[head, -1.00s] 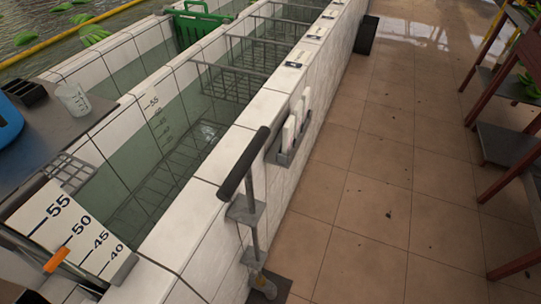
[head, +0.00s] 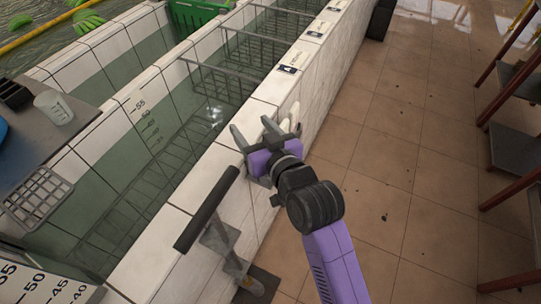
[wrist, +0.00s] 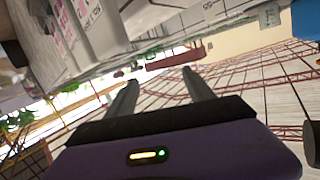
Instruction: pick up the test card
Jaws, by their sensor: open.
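White upright cards (head: 293,113), which I take to include the test card, stand in a holder on the outer side of the tiled tank wall. In the head view my gripper mostly hides them and the holder. The wrist view shows pale slabs with pink and dark print (wrist: 92,25) at the upper left, probably these cards. My gripper (head: 254,129), purple with grey fingers, is beside the wall top, close to the cards. In the wrist view its fingers (wrist: 159,78) are apart with nothing between them. I cannot tell whether a finger touches a card.
A dark handle bar (head: 207,208) on a post stands at the wall, left of my arm. The tiled tank (head: 150,165) holds water and wire racks. A metal shelf rack (head: 515,150) stands at the right.

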